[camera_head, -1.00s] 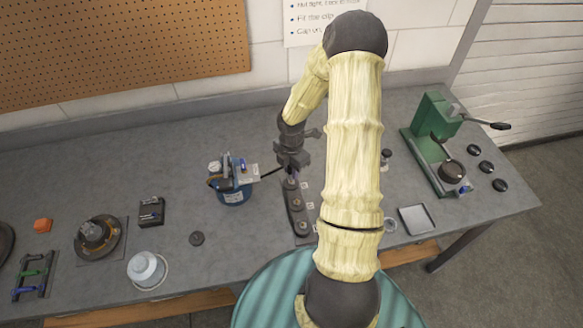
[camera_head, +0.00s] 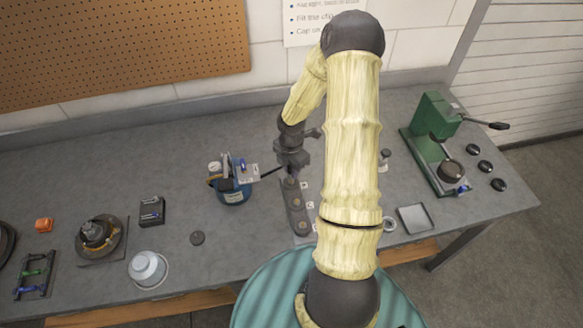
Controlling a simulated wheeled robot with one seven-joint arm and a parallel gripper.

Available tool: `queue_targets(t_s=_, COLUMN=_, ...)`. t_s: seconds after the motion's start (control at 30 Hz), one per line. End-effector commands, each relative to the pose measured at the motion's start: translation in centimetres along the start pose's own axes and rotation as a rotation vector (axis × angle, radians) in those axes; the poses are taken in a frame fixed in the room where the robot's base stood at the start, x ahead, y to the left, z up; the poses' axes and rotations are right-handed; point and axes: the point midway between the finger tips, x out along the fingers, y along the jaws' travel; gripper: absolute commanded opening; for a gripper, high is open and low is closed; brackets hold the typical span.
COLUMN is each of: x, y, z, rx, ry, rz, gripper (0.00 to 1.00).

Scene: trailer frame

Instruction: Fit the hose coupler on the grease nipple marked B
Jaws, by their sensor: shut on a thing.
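My gripper (camera_head: 292,163) points down over the far end of a dark bar (camera_head: 296,212) that carries several round grease nipples in a row. The gripper is shut on the hose coupler, which is mostly hidden between the jaws. A black hose (camera_head: 270,172) runs from the gripper left to a blue grease pot (camera_head: 234,195). Small white labels stand beside the nipples, but their letters are too small to read. I cannot tell whether the coupler touches the far nipple.
A green press (camera_head: 434,118) stands right, with a grey tray (camera_head: 414,218) nearer. My arm hides the bench just right of the bar.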

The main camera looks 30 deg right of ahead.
Motion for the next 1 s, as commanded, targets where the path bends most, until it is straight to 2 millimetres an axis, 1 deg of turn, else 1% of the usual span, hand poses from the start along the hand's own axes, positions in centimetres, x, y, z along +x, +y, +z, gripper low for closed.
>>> queue_targets(t_s=0.23, x=0.03, y=0.01, z=0.00, rx=0.000, ry=0.000, rz=0.000, gripper=0.00)
queue_targets(t_s=0.7, x=0.83, y=0.01, z=0.00, rx=0.000, ry=0.000, rz=0.000, gripper=0.00)
queue_targets(t_s=1.0, x=0.82, y=0.01, z=0.00, rx=0.000, ry=0.000, rz=0.000, gripper=0.00)
